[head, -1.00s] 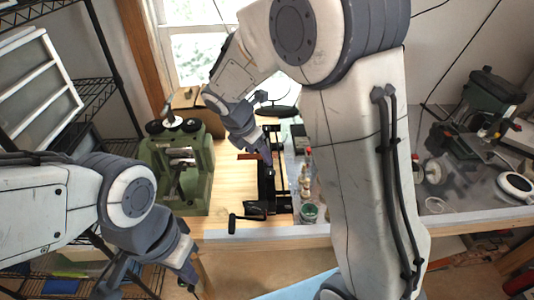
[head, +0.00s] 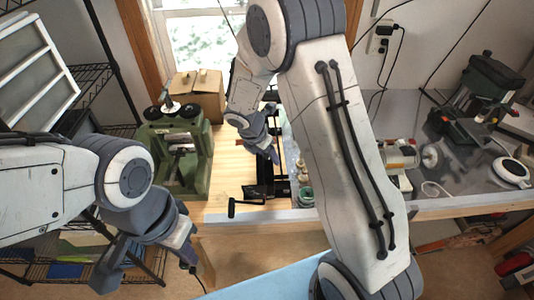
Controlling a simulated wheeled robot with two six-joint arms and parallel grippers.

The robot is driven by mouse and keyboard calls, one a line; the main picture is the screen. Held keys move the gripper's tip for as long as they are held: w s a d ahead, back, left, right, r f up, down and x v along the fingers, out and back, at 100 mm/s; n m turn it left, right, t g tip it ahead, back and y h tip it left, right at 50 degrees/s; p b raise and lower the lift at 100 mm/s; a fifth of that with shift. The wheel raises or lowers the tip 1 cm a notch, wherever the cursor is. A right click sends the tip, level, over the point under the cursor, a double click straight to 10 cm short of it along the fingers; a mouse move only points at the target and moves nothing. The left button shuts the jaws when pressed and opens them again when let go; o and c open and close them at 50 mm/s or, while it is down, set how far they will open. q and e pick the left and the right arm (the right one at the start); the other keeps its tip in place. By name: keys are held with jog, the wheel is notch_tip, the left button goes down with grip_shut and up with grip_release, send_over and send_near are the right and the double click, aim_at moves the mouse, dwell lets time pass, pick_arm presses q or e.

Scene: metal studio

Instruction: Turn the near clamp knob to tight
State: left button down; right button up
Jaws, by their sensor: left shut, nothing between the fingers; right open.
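A black clamp device (head: 260,191) lies lengthwise on the wooden bench, with a black crank handle (head: 232,208) at its near left end. I cannot pick out a separate near clamp knob or tell its setting; my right arm and gripper cover part of the device. My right gripper (head: 273,155) is above the middle of the device, pointing down, open. I cannot tell whether it touches anything. My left gripper (head: 190,263) is shut and empty, low in front of the bench's near edge, away from the device.
A green machine (head: 196,165) with black knobs on top stands left of the device, a cardboard box (head: 205,95) behind it. Small bottles (head: 304,175) stand close to the device's right. A dark green machine (head: 480,100) stands far right.

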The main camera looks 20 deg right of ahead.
grip_shut()
jog(key=shift+m, duration=0.3)
jog(key=m, duration=0.1)
jog(key=m+g+p, duration=0.1)
jog(key=m, duration=0.2)
jog(key=shift+w+a+g+h+p, duration=0.1)
jog(key=shift+w+g+h+p, duration=0.15)
jog(key=shift+g+h+p, duration=0.15)
jog(key=m+g, duration=0.1)
jog(key=m, duration=0.2)
jog(key=m+g, duration=0.1)
jog(key=m, duration=0.2)
jog(key=shift+w, duration=0.2)
jog(key=m, duration=0.2)
jog(key=m+g+y, duration=0.1)
jog(key=m, duration=0.1)
jog(key=m+g, duration=0.1)
jog(key=m, duration=0.1)
jog(key=shift+w+d+y, duration=0.2)
jog(key=shift+d+y, duration=0.05)
jog(key=shift+y, duration=0.15)
jog(key=m+y, duration=0.1)
jog(key=m, duration=0.2)
jog(key=m+y, duration=0.1)
jog(key=m, duration=0.2)
jog(key=shift+w+d+m+g, duration=0.1)
jog(key=shift+d+m+g, duration=0.1)
jog(key=shift+m+g, duration=0.2)
jog(key=shift+y, duration=0.3)
